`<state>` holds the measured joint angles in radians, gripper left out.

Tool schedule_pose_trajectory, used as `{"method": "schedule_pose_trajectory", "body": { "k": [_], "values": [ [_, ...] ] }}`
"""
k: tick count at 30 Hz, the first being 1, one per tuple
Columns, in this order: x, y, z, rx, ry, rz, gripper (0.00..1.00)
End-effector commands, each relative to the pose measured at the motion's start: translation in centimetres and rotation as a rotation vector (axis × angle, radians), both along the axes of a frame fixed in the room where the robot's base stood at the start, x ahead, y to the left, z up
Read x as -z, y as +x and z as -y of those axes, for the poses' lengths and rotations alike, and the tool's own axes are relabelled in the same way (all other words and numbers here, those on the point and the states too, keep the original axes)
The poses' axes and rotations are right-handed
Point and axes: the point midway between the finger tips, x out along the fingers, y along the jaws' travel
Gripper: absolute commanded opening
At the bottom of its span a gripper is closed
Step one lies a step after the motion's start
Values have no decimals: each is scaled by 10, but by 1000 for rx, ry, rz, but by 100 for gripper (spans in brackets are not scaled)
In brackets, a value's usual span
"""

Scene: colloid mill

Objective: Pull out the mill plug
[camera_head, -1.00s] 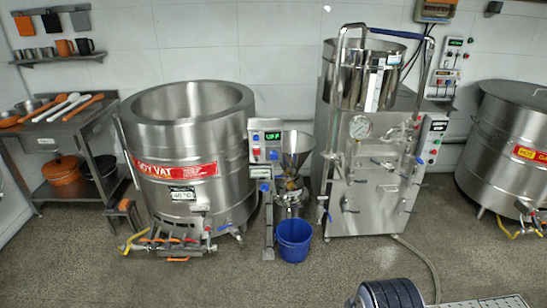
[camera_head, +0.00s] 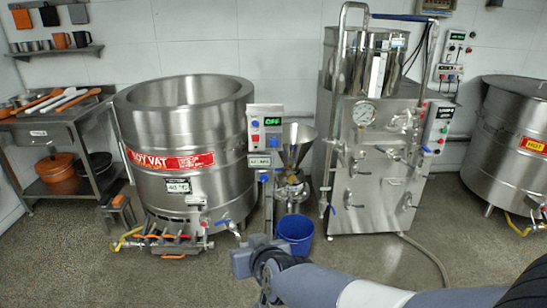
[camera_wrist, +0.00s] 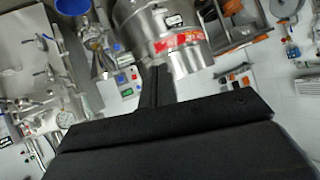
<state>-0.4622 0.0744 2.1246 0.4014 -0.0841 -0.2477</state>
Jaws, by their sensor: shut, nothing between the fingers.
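The colloid mill stands between the vat and the steel cabinet in the head view, with a steel funnel (camera_head: 296,145) on top and a control box (camera_head: 265,130) with a green-lit display reading OFF. The mill's plug is too small or hidden to make out. In the wrist view, which is turned upside down, the mill's funnel (camera_wrist: 103,62) and control box (camera_wrist: 127,78) show left of my gripper. My gripper (camera_wrist: 157,78) is shut and empty, apart from everything around it. In the head view my arm reaches in from the lower right, in front of the mill.
A blue bucket (camera_head: 295,232) stands on the floor before the mill. The soy vat (camera_head: 187,115) is left, with a burner (camera_head: 160,242) at its foot. A steel cabinet (camera_head: 375,190) is right, and switch boxes (camera_head: 452,60) hang on the wall. The front left floor is clear.

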Motion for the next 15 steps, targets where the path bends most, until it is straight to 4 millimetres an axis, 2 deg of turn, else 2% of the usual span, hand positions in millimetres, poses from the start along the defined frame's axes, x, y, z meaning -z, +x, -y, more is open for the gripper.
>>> {"method": "schedule_pose_trajectory", "body": {
  "k": [1,6,10,15],
  "values": [
    [28,10,-21,-10,14,52,0],
    [63,35,-75,20,59,251,0],
    [89,41,-106,63,67,383,0],
    [111,38,-129,116,63,504,0]
  ]
}}
